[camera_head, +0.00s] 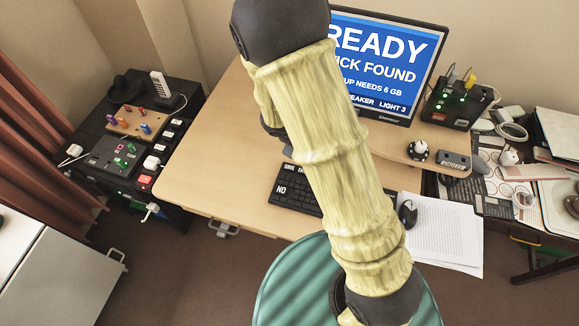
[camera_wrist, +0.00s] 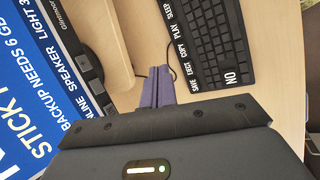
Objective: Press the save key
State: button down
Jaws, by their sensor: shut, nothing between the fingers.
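The black keyboard (camera_wrist: 215,40) lies on the desk, at the right of the wrist view. A row of white labels along its edge reads SAVE, EJECT, COPY, PLAY and SLEEP. The save key (camera_wrist: 194,85) is at the row's lower end, near the large NO key. In the head view the keyboard (camera_head: 293,194) is partly hidden by my arm. My gripper (camera_wrist: 158,72) is shut and empty, with its fingertips left of the save key in the wrist view. They look apart from the keyboard; their height is hard to judge. My arm hides the gripper in the head view.
The monitor (camera_head: 390,55) stands behind the keyboard, showing READY and a stick-found message. A mouse (camera_head: 407,213) and papers (camera_head: 440,235) lie right of the keyboard. A black box with green lights (camera_head: 455,103) stands at the back right. The desk's left part is clear.

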jog(key=w+a+f+n+t+h, duration=0.1)
jog(key=w+a+f+n+t, duration=0.3)
jog(key=w+a+f+n, duration=0.1)
jog(key=shift+w+a+f+n, duration=0.3)
jog(key=shift+a+f+n, duration=0.2)
jog(key=shift+a+n, duration=0.55)
jog(key=shift+f, duration=0.15)
jog(key=b, duration=0.5)
send_over(287, 169)
notch_tip(287, 169, down, 7)
jog(key=shift+f, duration=0.15)
jog(key=shift+f+b, duration=0.55)
jog(key=shift+f, duration=0.1)
jog(key=shift+f+b, duration=0.85)
jog(key=shift+b, duration=0.5)
dwell(1.1)
dwell(0.3)
jog(key=shift+r+p, duration=0.45)
jog(key=shift+r, duration=0.45)
